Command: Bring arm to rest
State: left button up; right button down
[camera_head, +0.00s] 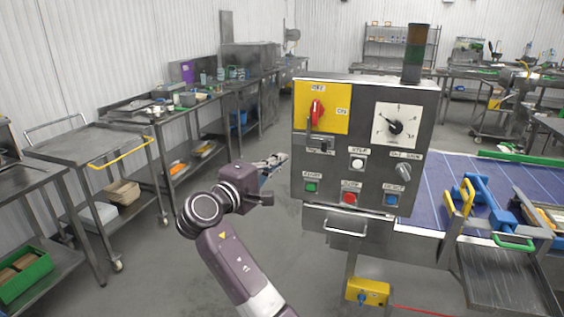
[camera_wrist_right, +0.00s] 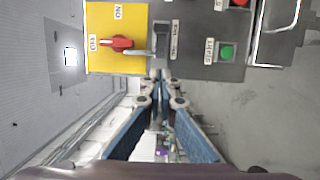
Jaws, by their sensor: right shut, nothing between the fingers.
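My right arm reaches up from the bottom of the head view, and its gripper (camera_head: 274,161) points at the left side of a grey control panel (camera_head: 333,172). The gripper is shut and empty, with its fingertips close to the panel's left edge; I cannot tell whether they touch it. In the right wrist view the gripper (camera_wrist_right: 158,78) shows its closed fingertips just below the panel (camera_wrist_right: 203,69), near a black lever (camera_wrist_right: 162,40). The red rotary switch (camera_head: 317,112) sits on a yellow plate and also shows in the wrist view (camera_wrist_right: 116,43). My left gripper is not in view.
A blue conveyor (camera_head: 435,180) runs right of the panel. A steel cart (camera_head: 84,143) with a yellow handle stands at left, and long steel benches (camera_head: 165,113) line the wall. A yellow box (camera_head: 367,293) hangs low beneath the panel. The grey floor between cart and panel is clear.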

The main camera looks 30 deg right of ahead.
dwell(0.4)
jog(key=w+a+f+n+t+y, duration=0.1)
jog(key=w+a+f+n+y, duration=0.15)
jog(key=f, duration=1.05)
jog(key=w+a+f+n+t+y, duration=0.1)
jog(key=w+f+n+y, duration=0.15)
jog(key=f, duration=1.15)
jog(key=s+a+f+g+y, duration=0.15)
jog(key=s+f, duration=0.25)
jog(key=f, duration=0.6)
jog(key=s+a+f+y, duration=0.2)
jog(key=s+f+y, duration=0.15)
jog(key=f, duration=0.55)
jog(key=s+a+f+g+y, duration=0.15)
jog(key=s+f, duration=0.35)
jog(key=f, duration=0.5)
jog(key=s+a+f+m+g+y, duration=0.2)
jog(key=s+a+f+g+y, duration=0.1)
jog(key=s+f, duration=1.45)
jog(key=s+f+m+g+y, duration=0.1)
jog(key=s+f+m, duration=0.2)
jog(key=s, duration=1.2)
jog(key=s+f+m+g, duration=0.1)
jog(key=s+f, duration=0.4)
jog(key=s, duration=1.1)
jog(key=shift+s+a+f+m+g+y, duration=0.15)
jog(key=shift+a+f+m+g+y, duration=0.25)
jog(key=shift+m, duration=0.5)
